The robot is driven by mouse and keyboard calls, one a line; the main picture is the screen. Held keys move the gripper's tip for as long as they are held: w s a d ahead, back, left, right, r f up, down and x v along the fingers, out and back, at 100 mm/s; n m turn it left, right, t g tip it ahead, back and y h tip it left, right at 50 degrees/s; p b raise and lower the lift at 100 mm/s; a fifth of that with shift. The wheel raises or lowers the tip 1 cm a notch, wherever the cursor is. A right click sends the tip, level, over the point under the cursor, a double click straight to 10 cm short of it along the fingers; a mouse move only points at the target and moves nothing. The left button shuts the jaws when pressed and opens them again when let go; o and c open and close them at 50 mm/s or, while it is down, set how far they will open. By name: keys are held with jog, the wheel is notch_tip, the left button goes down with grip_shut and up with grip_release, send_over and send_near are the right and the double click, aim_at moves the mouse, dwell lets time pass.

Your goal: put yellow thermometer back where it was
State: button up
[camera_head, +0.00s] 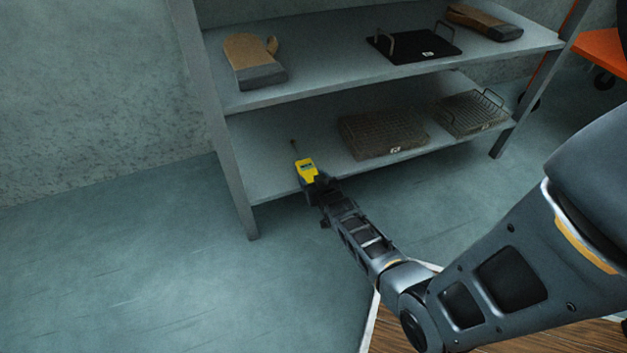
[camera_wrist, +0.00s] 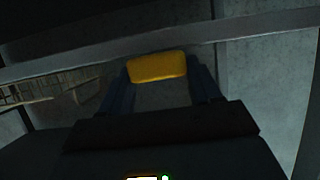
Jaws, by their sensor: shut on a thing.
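The yellow thermometer (camera_head: 306,171) has a small dark display and a thin dark probe pointing up and away. My gripper (camera_head: 313,185) is shut on its near end, at the front left part of the lower shelf (camera_head: 266,180). In the wrist view the thermometer's yellow body (camera_wrist: 157,68) sits between the two dark fingers of my gripper (camera_wrist: 160,85). I cannot tell whether the thermometer touches the shelf or is held just above it. The fingers hide part of its near end.
Mesh trays (camera_head: 383,134) and a wire basket (camera_head: 468,112) lie right on the lower shelf. The upper shelf holds an oven mitt (camera_head: 250,60), a black tray (camera_head: 412,45) and another mitt (camera_head: 484,22). A shelf post (camera_head: 228,165) stands close left. Lower-shelf space between the thermometer and the trays is clear.

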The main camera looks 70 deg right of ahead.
jog(key=o, duration=1.2)
jog(key=shift+f, duration=0.1)
jog(key=shift+c, duration=0.2)
jog(key=shift+r+p, duration=0.25)
jog(key=shift+p, duration=0.05)
jog(key=s+a+r+n+t+y+p, duration=0.15)
jog(key=s+a+r, duration=0.3)
jog(key=a, duration=0.45)
jog(key=s+a+r+n+t+y+p, duration=0.15)
jog(key=s+a+r, duration=0.3)
jog(key=a, duration=0.45)
jog(key=s+a+r+n+t+y+p, duration=0.1)
jog(key=s+a+r+p, duration=0.3)
jog(key=a, duration=0.6)
jog(key=s+a+r+n+y, duration=0.2)
jog(key=a+r, duration=0.1)
jog(key=r, duration=0.5)
jog(key=s+a+r+n+t+y+b, duration=0.1)
jog(key=s+a+r+n+y, duration=0.1)
jog(key=r, duration=0.6)
jog(key=s+a+r+n+t+y+b, duration=0.1)
jog(key=s+a+r, duration=0.3)
jog(key=r, duration=0.5)
jog(key=shift+s+a+n+y, duration=0.2)
jog(key=shift+a+n+y, duration=0.35)
jog(key=shift+a, duration=0.2)
